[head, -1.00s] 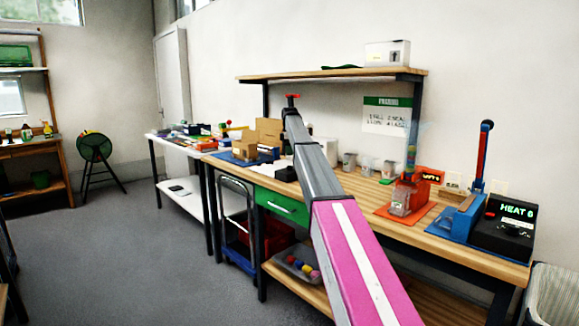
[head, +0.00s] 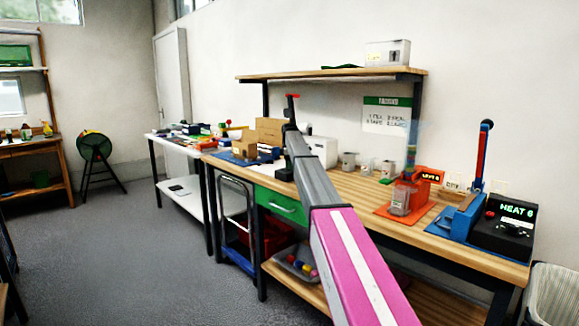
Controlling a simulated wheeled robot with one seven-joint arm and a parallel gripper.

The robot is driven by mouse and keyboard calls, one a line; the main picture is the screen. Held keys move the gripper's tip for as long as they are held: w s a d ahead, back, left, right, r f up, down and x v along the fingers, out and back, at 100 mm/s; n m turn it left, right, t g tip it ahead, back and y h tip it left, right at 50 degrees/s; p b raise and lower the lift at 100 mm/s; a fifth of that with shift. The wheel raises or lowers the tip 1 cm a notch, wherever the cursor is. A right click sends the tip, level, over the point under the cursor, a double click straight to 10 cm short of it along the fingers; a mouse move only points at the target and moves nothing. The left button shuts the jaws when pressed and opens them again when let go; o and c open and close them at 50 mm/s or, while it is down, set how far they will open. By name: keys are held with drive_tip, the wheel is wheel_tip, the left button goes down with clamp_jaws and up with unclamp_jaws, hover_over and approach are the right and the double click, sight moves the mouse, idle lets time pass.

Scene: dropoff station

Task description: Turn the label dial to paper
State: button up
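I cannot make out a label dial marked with paper in the head view. A white box-shaped device (head: 322,151) stands on the bench just right of the end of my arm, partly covered by it. My arm reaches up and away over the bench, its far end near the cardboard boxes. My gripper cannot be made out at that end. A black unit (head: 505,225) reading "HEAT 6" has small controls on its front. An orange device (head: 410,192) with a small display stands left of it; its display text is too small to read surely.
The wooden bench (head: 455,255) carries several cups (head: 366,166) and cardboard boxes (head: 270,131). A shelf (head: 335,73) spans above the bench. Grey floor (head: 130,260) is open at left.

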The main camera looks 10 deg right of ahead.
drive_tip(key=shift+m, duration=0.3)
drive_tip(key=m, duration=1.4)
drive_tip(key=shift+m, duration=2.5)
drive_tip(key=o, duration=0.9)
drive_tip(key=shift+r, duration=0.1)
